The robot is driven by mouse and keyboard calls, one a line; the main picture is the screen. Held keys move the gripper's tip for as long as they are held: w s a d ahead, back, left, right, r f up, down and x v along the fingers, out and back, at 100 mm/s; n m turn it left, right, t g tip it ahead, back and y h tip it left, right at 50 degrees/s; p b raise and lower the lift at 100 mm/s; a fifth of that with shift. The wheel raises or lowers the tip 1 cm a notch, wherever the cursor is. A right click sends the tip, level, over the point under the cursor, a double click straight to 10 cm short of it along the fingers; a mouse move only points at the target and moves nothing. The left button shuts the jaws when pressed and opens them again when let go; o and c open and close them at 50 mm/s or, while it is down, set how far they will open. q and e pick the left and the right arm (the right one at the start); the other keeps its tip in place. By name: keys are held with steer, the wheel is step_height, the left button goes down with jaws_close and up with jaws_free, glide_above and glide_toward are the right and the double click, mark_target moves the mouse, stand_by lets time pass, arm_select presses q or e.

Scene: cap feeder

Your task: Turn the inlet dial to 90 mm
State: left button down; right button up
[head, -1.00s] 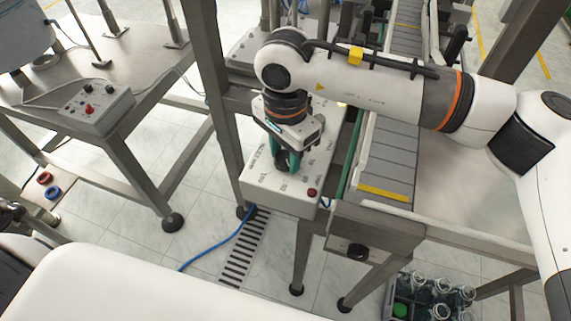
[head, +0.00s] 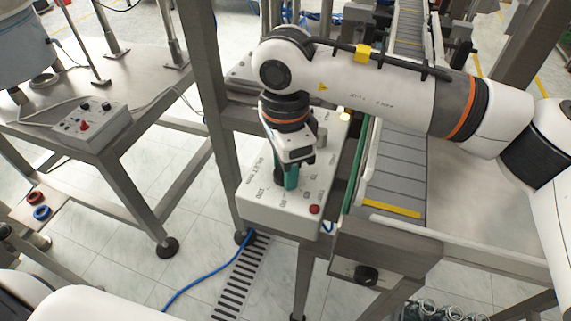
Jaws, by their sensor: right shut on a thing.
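The inlet dial (head: 279,178) is a dark knob on top of a light grey control box (head: 262,214), with printed numbers around it. My right gripper (head: 288,177) reaches down from above, and its teal fingers are shut on the dial. The fingers and wrist hide most of the dial, so I cannot read where its pointer stands. The numbers near the box's front edge are small and hard to read. My left gripper is not in view.
A red button (head: 314,209) sits at the box's front right corner. A conveyor (head: 395,185) runs along the right. A metal table (head: 140,75) at left carries a small controller (head: 92,126). A blue cable (head: 205,278) lies on the floor.

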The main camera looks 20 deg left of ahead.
steer(key=shift+r, duration=0.1)
steer(key=o, duration=1)
step_height(320, 180, up, 12)
steer(key=shift+f+b, duration=0.1)
steer(key=shift+b, duration=0.3)
